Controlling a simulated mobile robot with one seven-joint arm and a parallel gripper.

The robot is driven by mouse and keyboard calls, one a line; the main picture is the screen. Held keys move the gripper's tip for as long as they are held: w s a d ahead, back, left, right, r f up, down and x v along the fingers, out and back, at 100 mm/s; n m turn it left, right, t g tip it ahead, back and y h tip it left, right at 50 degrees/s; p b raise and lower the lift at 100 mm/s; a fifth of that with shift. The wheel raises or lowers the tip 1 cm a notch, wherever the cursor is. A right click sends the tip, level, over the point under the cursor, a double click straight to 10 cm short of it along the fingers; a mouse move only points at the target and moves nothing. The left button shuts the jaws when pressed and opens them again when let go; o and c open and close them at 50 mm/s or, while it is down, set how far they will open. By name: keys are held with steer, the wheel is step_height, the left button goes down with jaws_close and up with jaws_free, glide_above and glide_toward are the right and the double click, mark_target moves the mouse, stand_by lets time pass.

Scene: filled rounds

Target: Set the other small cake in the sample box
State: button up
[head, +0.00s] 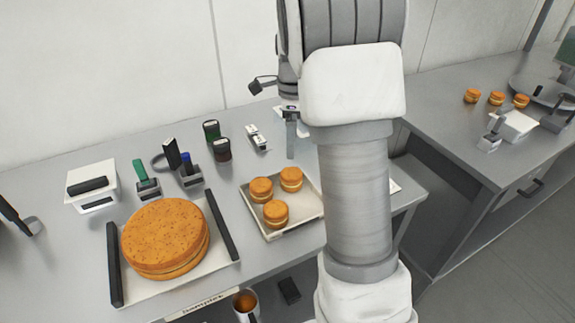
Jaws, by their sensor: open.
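Several small round orange-brown cakes with a pale filling are in view. Two small cakes (261,189) (291,178) and a third small cake (275,213) sit in a shallow pale tray (294,226) on the near table. Three more small cakes (496,99) stand in a row on the right-hand table. My gripper (291,147) is open above the table behind the tray, apart from the cakes; one finger shows and my arm hides the rest. I cannot tell which container is the sample box.
A large round cake (164,238) sits on a board with dark side bars at left. Behind it stand a white box (92,187), stampers and dark jars (211,130). A cup (245,304) stands below the front edge. A white device (514,124) stands on the right table.

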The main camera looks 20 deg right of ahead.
steer(key=s+a+r+n+t, duration=0.1)
steer(key=s+a+r+n, duration=0.2)
steer(key=s+n, duration=0.5)
steer(key=s+a+r+n+t, duration=0.2)
steer(key=s+a+r+n, duration=0.1)
steer(key=s+a+n, duration=0.3)
steer(key=s+a+r+n+t, duration=0.2)
steer(key=s+a+n, duration=0.3)
steer(key=s+n, duration=0.5)
steer(key=shift+v, duration=0.85)
steer(key=shift+w+r, duration=0.1)
steer(key=shift+r, duration=0.05)
